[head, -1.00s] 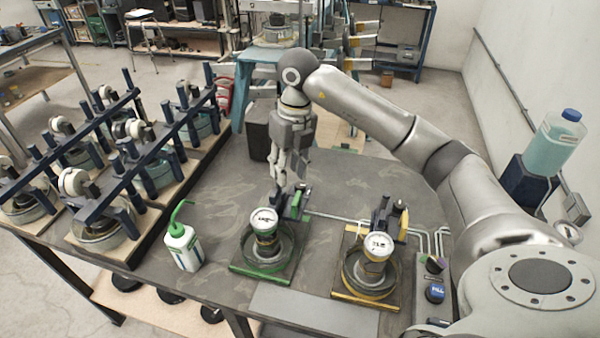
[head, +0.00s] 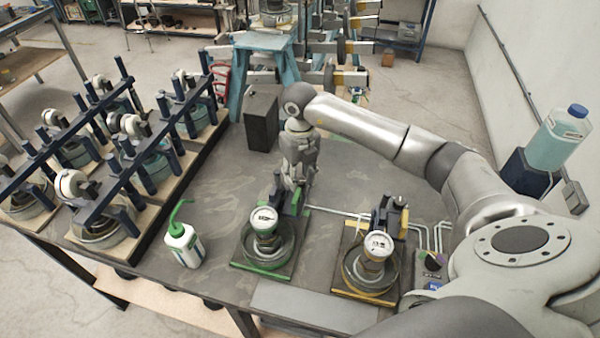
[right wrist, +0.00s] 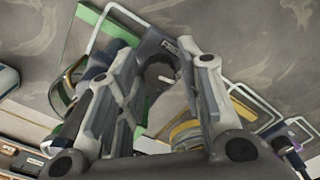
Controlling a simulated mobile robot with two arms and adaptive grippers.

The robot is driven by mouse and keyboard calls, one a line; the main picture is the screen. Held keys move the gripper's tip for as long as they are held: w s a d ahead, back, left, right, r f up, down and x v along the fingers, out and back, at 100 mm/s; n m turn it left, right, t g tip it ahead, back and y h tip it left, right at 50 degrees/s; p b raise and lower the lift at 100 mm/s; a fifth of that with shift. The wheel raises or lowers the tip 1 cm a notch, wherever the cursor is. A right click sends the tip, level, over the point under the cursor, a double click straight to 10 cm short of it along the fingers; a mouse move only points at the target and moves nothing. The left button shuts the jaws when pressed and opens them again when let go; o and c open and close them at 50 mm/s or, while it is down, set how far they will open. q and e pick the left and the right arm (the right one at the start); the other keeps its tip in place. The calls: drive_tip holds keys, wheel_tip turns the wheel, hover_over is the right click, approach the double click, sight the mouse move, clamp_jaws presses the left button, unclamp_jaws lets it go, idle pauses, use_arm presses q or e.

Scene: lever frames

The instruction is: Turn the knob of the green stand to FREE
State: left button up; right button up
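The green stand (head: 236,265) is near the middle of the table in the head view, with a round white gauge (head: 264,219) in front. My right gripper (head: 298,196) points down at the back of this stand and hides its knob there. In the right wrist view its two fingers (right wrist: 172,52) are apart, one on each side of a dark round knob (right wrist: 158,74) with a short white mark. Small white lettering that looks like FREE is beside the knob. I cannot tell whether the fingers touch the knob. My left gripper is not in view.
A yellow stand (head: 347,290) with a gauge is to the right, and a white bottle with a green spout (head: 181,243) to the left. Metal pipes run behind the stands. A dark rack (head: 138,165) fills the left side. The table behind the green stand is mostly clear.

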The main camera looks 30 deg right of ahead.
drive_tip(key=shift+f, duration=0.2)
drive_tip(key=shift+s+a, duration=0.1)
drive_tip(key=shift+s, duration=0.1)
drive_tip(key=shift+w, duration=0.1)
drive_tip(key=c, duration=0.7)
drive_tip(key=n+b, duration=0.3)
drive_tip(key=shift+f+b, duration=0.15)
drive_tip(key=shift+b, duration=0.15)
drive_tip(key=shift+c, duration=0.2)
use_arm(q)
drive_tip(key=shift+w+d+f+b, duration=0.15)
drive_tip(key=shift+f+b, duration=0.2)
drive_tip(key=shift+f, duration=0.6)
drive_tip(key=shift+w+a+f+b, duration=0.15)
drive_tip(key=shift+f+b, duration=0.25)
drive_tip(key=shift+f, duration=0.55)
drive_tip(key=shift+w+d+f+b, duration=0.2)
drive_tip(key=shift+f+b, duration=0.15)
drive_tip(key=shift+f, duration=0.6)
use_arm(e)
drive_tip(key=shift+n, duration=1.5)
drive_tip(key=shift+r, duration=0.2)
drive_tip(key=o, duration=0.7)
drive_tip(key=shift+o, duration=0.2)
